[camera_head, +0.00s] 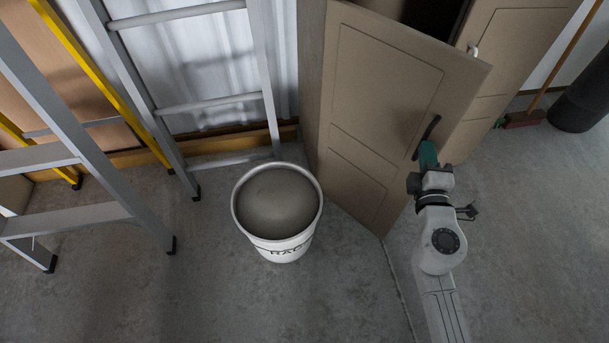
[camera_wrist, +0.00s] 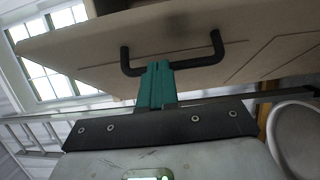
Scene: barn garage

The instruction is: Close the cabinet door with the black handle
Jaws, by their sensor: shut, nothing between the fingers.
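The brown cabinet door (camera_head: 385,95) with the black handle (camera_head: 427,133) stands swung open, its outer face toward the head camera. The dark cabinet inside shows behind its top edge. My gripper (camera_head: 428,155) has teal fingers and is at the lower end of the handle, near the door's free edge. In the wrist view, the shut, empty fingers (camera_wrist: 157,72) overlap the left part of the black handle (camera_wrist: 205,61), in front of the door panel (camera_wrist: 265,35). I cannot tell whether they touch the handle.
A second brown door (camera_head: 510,60) with a pale handle (camera_head: 473,49) is at the right. A white bucket (camera_head: 283,249) stands on the floor left of the open door. Ladders (camera_head: 100,215) lean at the left. A broom (camera_head: 522,119) and dark bin (camera_head: 583,100) are far right.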

